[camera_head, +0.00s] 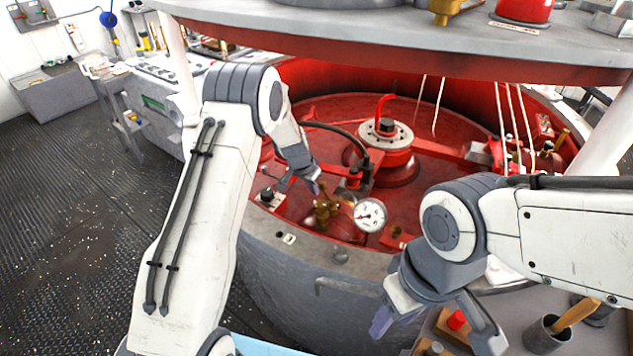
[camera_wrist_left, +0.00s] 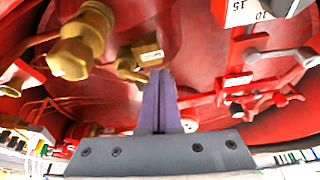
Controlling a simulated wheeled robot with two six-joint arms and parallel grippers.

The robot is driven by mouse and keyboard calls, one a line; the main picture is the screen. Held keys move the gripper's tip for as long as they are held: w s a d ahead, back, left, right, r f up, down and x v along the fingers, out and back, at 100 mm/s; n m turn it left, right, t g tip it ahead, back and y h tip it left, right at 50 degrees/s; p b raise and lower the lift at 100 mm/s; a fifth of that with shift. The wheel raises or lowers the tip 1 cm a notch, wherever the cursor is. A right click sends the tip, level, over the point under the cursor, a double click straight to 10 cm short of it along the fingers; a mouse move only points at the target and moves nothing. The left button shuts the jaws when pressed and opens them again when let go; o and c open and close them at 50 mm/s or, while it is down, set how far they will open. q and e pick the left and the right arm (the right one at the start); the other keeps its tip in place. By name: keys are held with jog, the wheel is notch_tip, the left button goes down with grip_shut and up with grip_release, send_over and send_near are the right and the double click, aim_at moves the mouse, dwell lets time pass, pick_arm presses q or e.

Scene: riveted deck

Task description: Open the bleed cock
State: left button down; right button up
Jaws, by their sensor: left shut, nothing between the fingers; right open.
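A brass fitting (camera_head: 326,208), likely the bleed cock, stands beside a round white gauge (camera_head: 370,215) near the front rim of the red well. My left gripper (camera_head: 314,186) reaches down from the left and is shut and empty, close to the brass fitting. In the left wrist view its closed fingers (camera_wrist_left: 159,88) point at a smaller brass piece (camera_wrist_left: 132,66) with a pale tag; I cannot tell whether they touch. A larger brass fitting (camera_wrist_left: 82,42) is to the left there. The tag lettering is unreadable. My right gripper (camera_head: 432,322) is open and empty, outside the rim.
A red-piped hub (camera_head: 385,135) stands in the well. A cup (camera_head: 545,335) with a wooden handle and a tray with a red-topped item lie at lower right.

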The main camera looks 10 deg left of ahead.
pick_arm(q)
jog(key=shift+w+d, duration=0.35)
jog(key=shift+w, duration=0.45)
pick_arm(e)
jog(key=shift+r, duration=0.45)
pick_arm(q)
jog(key=shift+f, duration=0.1)
